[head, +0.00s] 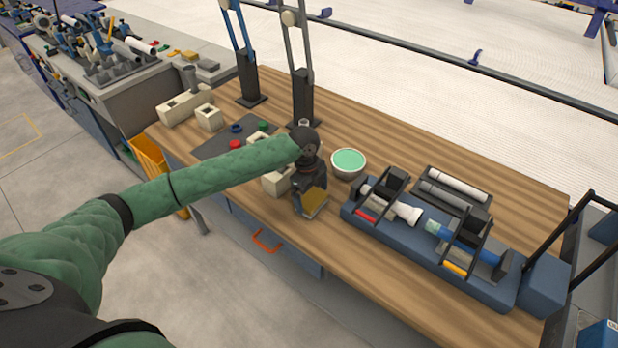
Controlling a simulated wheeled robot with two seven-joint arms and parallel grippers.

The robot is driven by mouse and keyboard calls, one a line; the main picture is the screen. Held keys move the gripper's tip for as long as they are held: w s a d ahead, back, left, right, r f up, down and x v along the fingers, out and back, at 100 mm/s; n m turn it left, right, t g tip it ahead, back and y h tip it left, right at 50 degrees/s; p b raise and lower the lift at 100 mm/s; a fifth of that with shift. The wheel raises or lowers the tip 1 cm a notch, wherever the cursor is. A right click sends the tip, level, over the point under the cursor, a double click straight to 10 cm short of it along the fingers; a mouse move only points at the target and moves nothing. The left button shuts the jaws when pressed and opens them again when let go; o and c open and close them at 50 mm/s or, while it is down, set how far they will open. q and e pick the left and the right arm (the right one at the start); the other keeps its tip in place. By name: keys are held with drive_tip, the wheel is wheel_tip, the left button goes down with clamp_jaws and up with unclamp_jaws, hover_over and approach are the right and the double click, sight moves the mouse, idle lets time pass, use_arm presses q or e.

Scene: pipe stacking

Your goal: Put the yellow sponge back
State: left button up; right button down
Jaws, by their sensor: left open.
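The yellow sponge (315,202) is near the front edge of the wooden table, left of the blue fixture. My left gripper (309,205) reaches down over it from above, with its dark body right at the sponge. The jaws are open, and part of the sponge is hidden by them. I cannot tell whether the fingers touch the sponge or whether it rests flat on the table. My right gripper is not in view.
A bowl with green content (348,161) stands just behind the gripper. A blue fixture (380,224) with pipes and black brackets fills the right side. Beige blocks (209,117) and a grey mat (212,148) lie to the left. Two upright posts (303,98) stand at the back.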

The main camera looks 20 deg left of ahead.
sight(307, 195)
use_arm(q)
wheel_tip(307, 195, up, 10)
drive_tip(key=a+b, duration=0.1)
drive_tip(key=b, duration=0.2)
drive_tip(key=shift+w+a, duration=0.25)
drive_tip(key=shift+w, duration=0.05)
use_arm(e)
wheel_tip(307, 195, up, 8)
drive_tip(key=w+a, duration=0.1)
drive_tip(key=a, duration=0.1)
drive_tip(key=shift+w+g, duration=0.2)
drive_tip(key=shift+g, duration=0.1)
use_arm(q)
drive_tip(key=shift+s+f, duration=0.1)
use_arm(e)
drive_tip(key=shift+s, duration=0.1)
